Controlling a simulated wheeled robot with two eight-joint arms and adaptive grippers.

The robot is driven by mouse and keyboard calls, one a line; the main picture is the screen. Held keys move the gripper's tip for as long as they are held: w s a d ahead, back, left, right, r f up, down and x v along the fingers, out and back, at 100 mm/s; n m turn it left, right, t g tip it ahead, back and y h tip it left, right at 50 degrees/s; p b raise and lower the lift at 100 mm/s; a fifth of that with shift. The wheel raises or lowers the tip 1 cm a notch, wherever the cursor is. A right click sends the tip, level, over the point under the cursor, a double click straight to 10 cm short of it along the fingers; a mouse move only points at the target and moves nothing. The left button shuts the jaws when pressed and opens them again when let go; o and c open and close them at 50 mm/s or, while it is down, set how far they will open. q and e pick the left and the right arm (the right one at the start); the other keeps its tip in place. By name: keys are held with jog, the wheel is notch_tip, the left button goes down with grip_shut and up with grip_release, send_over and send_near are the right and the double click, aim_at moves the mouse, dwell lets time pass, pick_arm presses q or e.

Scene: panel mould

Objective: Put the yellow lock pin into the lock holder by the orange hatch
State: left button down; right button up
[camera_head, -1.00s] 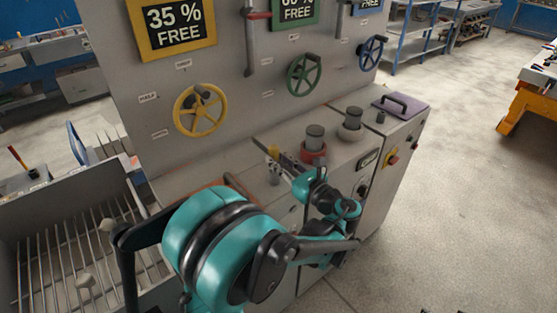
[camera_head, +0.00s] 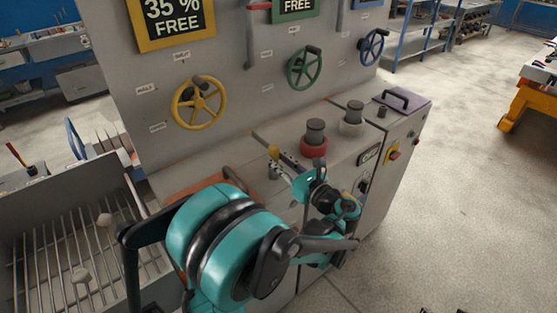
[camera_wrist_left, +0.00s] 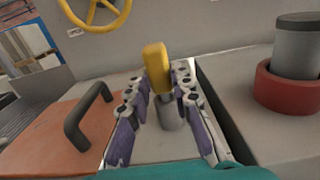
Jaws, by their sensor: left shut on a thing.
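The yellow lock pin (camera_wrist_left: 157,68) stands nearly upright between the fingers of my left gripper (camera_wrist_left: 160,95), which is shut on it. In the head view the pin's yellow top (camera_head: 273,151) shows at the tip of my left gripper (camera_head: 280,162). A short grey cylinder, seemingly the lock holder (camera_wrist_left: 171,113), is right below the pin; whether the pin's lower end is inside it I cannot tell. The orange hatch (camera_wrist_left: 55,135) with its dark handle (camera_wrist_left: 88,118) lies flat to the left. It also shows in the head view (camera_head: 190,186), partly behind my arm. My right gripper is not in view.
A red-collared grey knob (camera_wrist_left: 290,70) stands close to the right of the gripper. A white-collared knob (camera_head: 353,117) and a purple lid (camera_head: 402,103) are farther right. The upright panel carries a yellow handwheel (camera_head: 199,103) behind. A barred bin (camera_head: 90,250) is at left.

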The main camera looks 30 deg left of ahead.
pick_arm(q)
jog(key=shift+f+b, duration=0.3)
jog(key=shift+f, duration=0.2)
jog(key=c, duration=1.3)
grip_release()
jog(key=shift+o, duration=0.2)
jog(key=shift+d, duration=0.1)
jog(key=v, duration=1.1)
jog(key=shift+s+d, duration=0.15)
jog(key=shift+d, duration=0.2)
jog(key=shift+f, duration=0.1)
